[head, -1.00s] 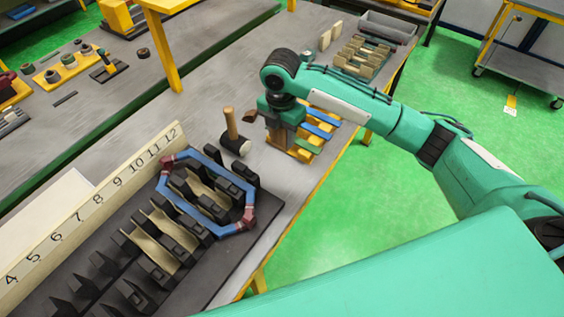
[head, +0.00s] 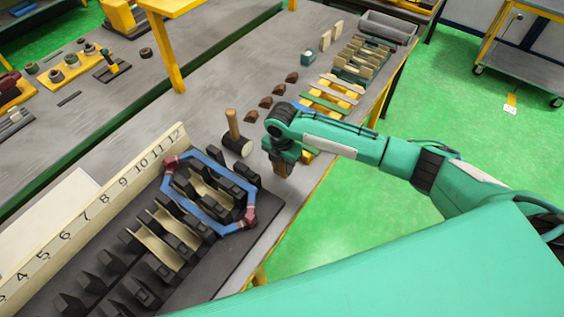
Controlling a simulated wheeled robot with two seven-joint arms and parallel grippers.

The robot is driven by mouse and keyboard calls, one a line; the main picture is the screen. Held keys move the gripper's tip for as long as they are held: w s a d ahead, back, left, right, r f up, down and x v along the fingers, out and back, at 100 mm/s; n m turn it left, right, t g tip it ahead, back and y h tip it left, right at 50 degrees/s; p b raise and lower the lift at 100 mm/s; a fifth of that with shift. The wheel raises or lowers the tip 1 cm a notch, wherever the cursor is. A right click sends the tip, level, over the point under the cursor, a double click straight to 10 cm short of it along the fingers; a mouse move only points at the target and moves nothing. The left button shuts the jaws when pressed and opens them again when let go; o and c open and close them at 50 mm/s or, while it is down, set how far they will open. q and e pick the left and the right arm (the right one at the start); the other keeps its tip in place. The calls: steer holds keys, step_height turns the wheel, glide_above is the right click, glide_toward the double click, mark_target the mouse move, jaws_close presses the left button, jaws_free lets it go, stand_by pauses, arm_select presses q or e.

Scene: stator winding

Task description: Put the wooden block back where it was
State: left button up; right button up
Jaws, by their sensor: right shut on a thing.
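My right gripper (head: 284,158) is at the near end of the parts row, to the right of the mallet. It points down and is shut on the wooden block (head: 281,169), a small brown piece mostly hidden by the gripper. I cannot tell whether the block touches the table. My left gripper is not in view.
The mallet (head: 236,138) stands left of my right gripper. Several brown pieces (head: 265,103) lie beyond it in a row. Colored strips (head: 325,104) lie along the right edge. The slotted black fixture (head: 160,230) with a blue coil (head: 247,187) and numbered board (head: 120,185) fills the front left.

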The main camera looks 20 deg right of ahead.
steer(key=shift+f, duration=0.1)
steer(key=o, duration=1.3)
step_height(320, 180, up, 11)
steer(key=shift+f+b, duration=0.1)
steer(key=shift+b, duration=1.15)
steer(key=shift+r, duration=0.75)
